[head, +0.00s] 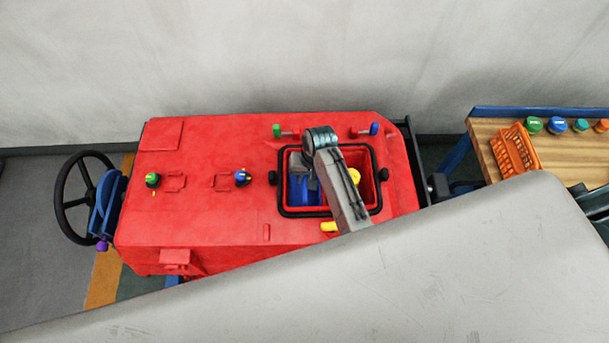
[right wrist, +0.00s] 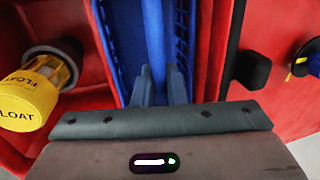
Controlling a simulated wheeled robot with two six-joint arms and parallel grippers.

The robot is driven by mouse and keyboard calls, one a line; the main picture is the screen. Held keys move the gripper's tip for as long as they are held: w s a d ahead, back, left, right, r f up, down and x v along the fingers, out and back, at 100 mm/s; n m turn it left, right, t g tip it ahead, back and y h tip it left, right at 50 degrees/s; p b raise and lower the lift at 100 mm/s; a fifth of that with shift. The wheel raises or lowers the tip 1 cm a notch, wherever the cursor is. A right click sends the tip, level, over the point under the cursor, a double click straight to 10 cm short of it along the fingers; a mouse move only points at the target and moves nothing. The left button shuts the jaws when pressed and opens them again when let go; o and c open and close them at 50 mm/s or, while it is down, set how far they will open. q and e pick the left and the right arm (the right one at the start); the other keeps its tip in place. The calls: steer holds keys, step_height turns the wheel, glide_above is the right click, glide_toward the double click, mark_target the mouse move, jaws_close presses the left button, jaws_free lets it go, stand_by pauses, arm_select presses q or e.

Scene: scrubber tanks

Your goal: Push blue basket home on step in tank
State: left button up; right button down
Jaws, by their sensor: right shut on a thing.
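The blue basket (head: 306,192) sits inside the open tank (head: 283,206) of the red scrubber, on the left side of the opening. My right gripper (head: 300,165) reaches down into the tank over the basket, partly hidden by my own arm. In the right wrist view the gripper (right wrist: 165,82) is shut on a blue upright part of the basket (right wrist: 118,40). The yellow float (right wrist: 35,92), marked FLOAT, is beside the basket; it also shows in the head view (head: 354,176). The step under the basket is hidden. My left gripper is not in view.
A black rim (head: 284,150) frames the opening, with black knobs (head: 273,178) at its sides. Small green (head: 276,131) and blue (head: 374,129) caps stand behind it. A wooden bench (head: 487,130) with an orange basket (head: 515,150) and several caps is at the right.

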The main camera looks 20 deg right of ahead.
steer(key=shift+f, duration=0.45)
stand_by(0.5)
steer(key=shift+r, duration=0.15)
stand_by(0.4)
steer(key=c, duration=0.9)
jaws_free()
steer(key=shift+s+d+r, duration=0.1)
steer(key=shift+d+r, duration=0.1)
steer(key=shift+r, duration=0.9)
steer(key=shift+s+d+r, duration=0.1)
steer(key=shift+d+r, duration=0.1)
steer(key=shift+r, duration=0.9)
steer(key=shift+w, duration=0.1)
